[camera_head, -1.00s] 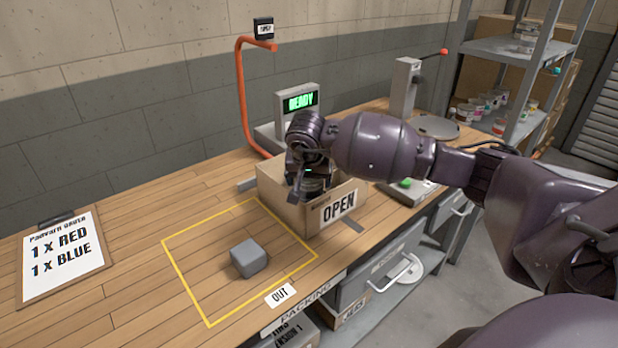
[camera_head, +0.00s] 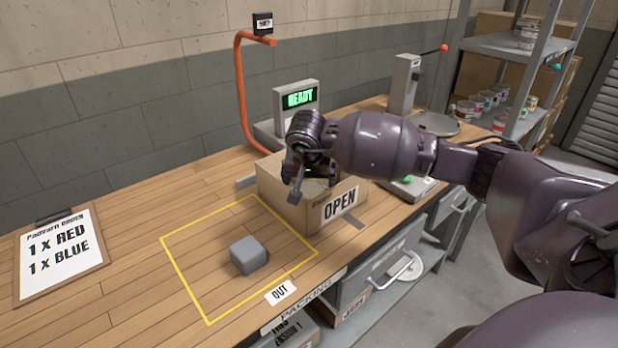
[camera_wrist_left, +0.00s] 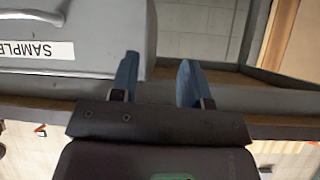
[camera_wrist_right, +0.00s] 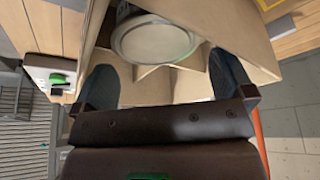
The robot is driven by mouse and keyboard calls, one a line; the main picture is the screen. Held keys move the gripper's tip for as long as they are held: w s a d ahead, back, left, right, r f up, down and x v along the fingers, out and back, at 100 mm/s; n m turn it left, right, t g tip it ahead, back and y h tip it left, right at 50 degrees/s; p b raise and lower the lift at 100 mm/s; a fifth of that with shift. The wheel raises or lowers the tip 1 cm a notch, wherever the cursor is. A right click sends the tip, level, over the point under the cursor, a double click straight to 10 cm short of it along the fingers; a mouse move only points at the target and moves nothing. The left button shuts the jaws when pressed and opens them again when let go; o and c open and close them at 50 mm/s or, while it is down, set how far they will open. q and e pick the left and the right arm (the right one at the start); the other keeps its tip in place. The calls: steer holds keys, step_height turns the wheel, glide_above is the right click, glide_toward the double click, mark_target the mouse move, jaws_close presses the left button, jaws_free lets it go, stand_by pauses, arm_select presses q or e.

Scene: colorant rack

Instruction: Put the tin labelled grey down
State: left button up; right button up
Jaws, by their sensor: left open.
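My right gripper (camera_head: 308,190) is over the open cardboard box (camera_head: 290,206), its fingers pointing down into it. In the right wrist view the fingers (camera_wrist_right: 160,68) are spread wide. A tin (camera_wrist_right: 155,42) with a pale round end shows inside the box, just beyond and between the fingertips, with no clear grip on it. Its label is not visible, so I cannot tell whether it is the grey one. My left gripper (camera_wrist_left: 157,62) is open and empty, in front of a grey drawer marked SAMPLE (camera_wrist_left: 75,35); it is out of the head view.
A grey block (camera_head: 249,256) sits inside the yellow outline on the wooden bench (camera_head: 130,215). An order clipboard (camera_head: 58,255) lies at the left. A READY display (camera_head: 298,98) and an orange post (camera_head: 243,95) stand behind the box. Shelves with tins (camera_head: 500,100) are at right.

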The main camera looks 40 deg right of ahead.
steer(key=shift+r, duration=0.2)
steer(key=p+v, duration=0.1)
steer(key=v, duration=1.1)
steer(key=shift+r, duration=0.45)
steer(key=shift+w+f, duration=0.1)
